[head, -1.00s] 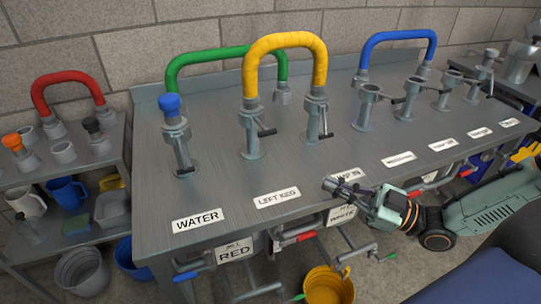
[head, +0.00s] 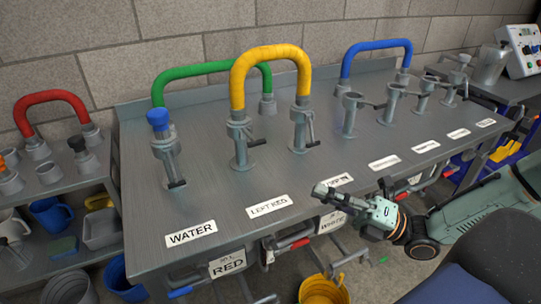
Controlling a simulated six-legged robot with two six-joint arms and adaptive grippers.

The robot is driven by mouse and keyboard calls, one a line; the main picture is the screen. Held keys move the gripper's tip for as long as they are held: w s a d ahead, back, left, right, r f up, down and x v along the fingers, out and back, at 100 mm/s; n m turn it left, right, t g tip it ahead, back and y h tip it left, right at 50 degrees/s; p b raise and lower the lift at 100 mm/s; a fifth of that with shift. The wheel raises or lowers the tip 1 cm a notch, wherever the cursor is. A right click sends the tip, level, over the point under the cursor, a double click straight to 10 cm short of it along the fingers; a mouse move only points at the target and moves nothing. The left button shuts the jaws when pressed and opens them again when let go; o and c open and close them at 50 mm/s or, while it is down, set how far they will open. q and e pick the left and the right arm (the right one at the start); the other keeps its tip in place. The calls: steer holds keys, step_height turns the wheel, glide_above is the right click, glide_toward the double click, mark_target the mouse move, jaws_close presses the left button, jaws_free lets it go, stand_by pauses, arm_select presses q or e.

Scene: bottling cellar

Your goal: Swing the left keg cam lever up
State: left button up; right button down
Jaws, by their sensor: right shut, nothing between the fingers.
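The left keg coupling (head: 241,148) is a grey upright fitting behind the label LEFT KEG (head: 268,206). My right gripper (head: 322,191) is shut and empty, over the bench's front edge by the partly covered PUMP IN label. It is apart from the lever, to its right and nearer me. My left gripper is out of view.
The bench top (head: 210,200) is clear in front of the couplings. A blue-capped water fitting (head: 165,150) stands left. The green hose (head: 205,68) arches behind the yellow one; the blue hose (head: 375,47) is right. A yellow bucket (head: 323,290) stands below the front edge.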

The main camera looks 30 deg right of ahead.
steer(key=b+x, duration=0.3)
steer(key=x, duration=0.2)
steer(key=b+x, duration=0.2)
steer(key=x, duration=0.3)
steer(key=shift+w+a+f+b, duration=0.2)
steer(key=shift+b, duration=0.2)
steer(key=shift+w+d+r+b, duration=0.1)
steer(key=shift+w+r+b, duration=0.2)
steer(key=shift+w+r, duration=0.35)
steer(key=shift+w+d+r+b, duration=0.1)
steer(key=shift+w+r+b, duration=0.25)
steer(key=shift+w, duration=0.6)
steer(key=shift+r, duration=0.1)
